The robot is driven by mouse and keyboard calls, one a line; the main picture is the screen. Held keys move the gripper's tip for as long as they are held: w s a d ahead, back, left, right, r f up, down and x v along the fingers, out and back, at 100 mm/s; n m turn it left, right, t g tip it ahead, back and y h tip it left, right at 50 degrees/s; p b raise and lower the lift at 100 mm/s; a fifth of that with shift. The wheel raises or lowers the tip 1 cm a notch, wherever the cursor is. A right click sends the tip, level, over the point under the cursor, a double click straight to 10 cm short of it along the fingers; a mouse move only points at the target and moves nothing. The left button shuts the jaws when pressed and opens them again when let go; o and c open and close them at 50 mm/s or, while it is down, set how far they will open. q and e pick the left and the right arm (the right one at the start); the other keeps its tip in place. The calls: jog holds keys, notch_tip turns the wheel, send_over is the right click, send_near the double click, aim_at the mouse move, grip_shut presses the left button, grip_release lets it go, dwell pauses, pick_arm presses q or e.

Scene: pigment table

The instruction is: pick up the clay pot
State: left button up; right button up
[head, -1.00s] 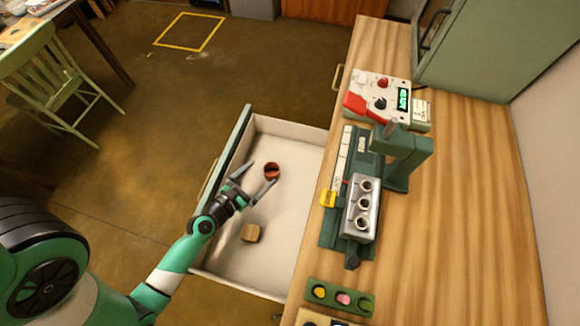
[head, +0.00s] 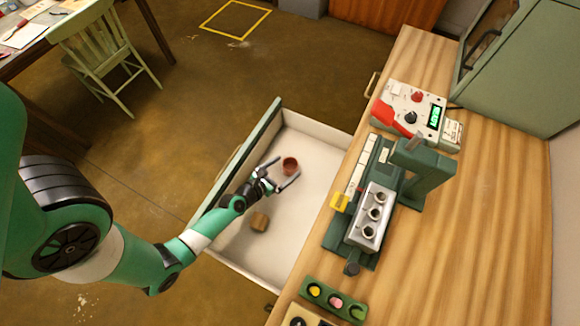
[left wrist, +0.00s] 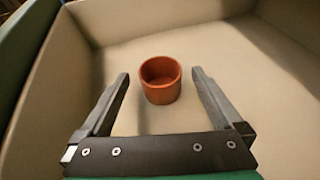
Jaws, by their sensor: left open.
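The clay pot (head: 290,166) is a small reddish-brown cup standing upright in the open drawer (head: 312,125). In the left wrist view the clay pot (left wrist: 160,82) shows its open, empty mouth. My left gripper (head: 283,172) is inside the drawer, open, with its fingers pointing toward the pot. In the left wrist view the left gripper (left wrist: 160,76) has one finger on each side of the pot, with gaps on both sides, so the pot is not gripped. My right gripper is not in view.
The wooden counter (head: 480,200) at the right bears a green press (head: 425,170), a control box (head: 415,112) and a pigment tray (head: 333,300). The drawer walls surround the gripper; its right part is clear.

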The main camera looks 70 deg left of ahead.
aim_at(295, 161)
pick_arm(q)
jog(key=x, duration=0.3)
jog(key=shift+w, duration=0.1)
jog(key=c, duration=1.5)
